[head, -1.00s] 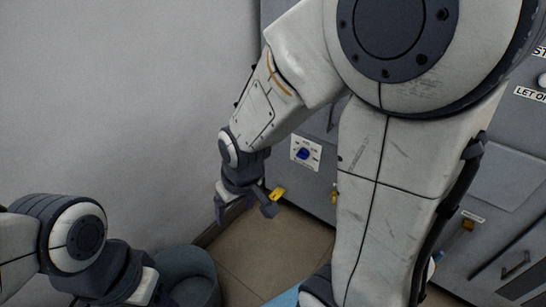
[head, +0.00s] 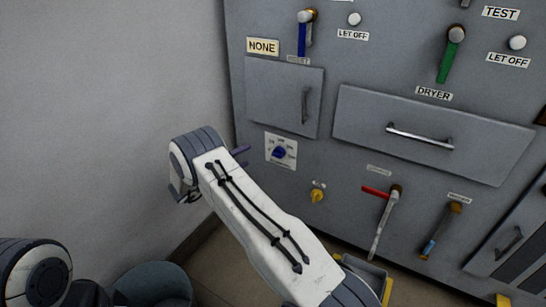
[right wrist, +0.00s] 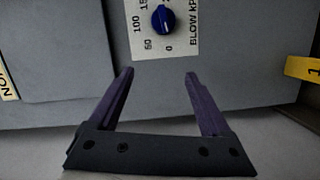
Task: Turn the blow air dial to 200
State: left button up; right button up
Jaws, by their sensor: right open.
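The blow air dial (head: 279,152) is a blue knob on a white scale plate (head: 272,137), low on the grey panel in the head view. In the right wrist view the knob (right wrist: 163,18) is at the top, with 0, 50 and 100 on the turned plate (right wrist: 150,48); its exact setting is too small to tell. My right gripper (right wrist: 160,78) is open and empty, its two purple fingers below the knob in that view and apart from it. In the head view a finger of it (head: 240,150) shows just left of the plate. My left gripper is not in view.
A yellow knob (head: 317,194) sits below right of the dial. A drawer (head: 430,135), a cabinet door (head: 275,92) and several levers cover the panel. A plain wall (head: 90,100) is left. A round dark bin (head: 153,283) stands bottom left.

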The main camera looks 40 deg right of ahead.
aim_at(274, 155)
jog(key=s+d+g+b, duration=0.1)
jog(key=d, duration=0.2)
jog(key=s+d+f+g+b, duration=0.1)
jog(key=d+b, duration=0.1)
jog(key=d, duration=0.1)
jog(key=s+d+f+g+b, duration=0.1)
jog(key=d, duration=0.2)
jog(key=shift+s+d+h, duration=0.1)
jog(key=shift+s+h, duration=0.15)
jog(key=shift+h, duration=0.15)
jog(key=shift+d+r+b, duration=0.1)
jog(key=shift+d+b, duration=0.3)
jog(key=shift+d, duration=0.3)
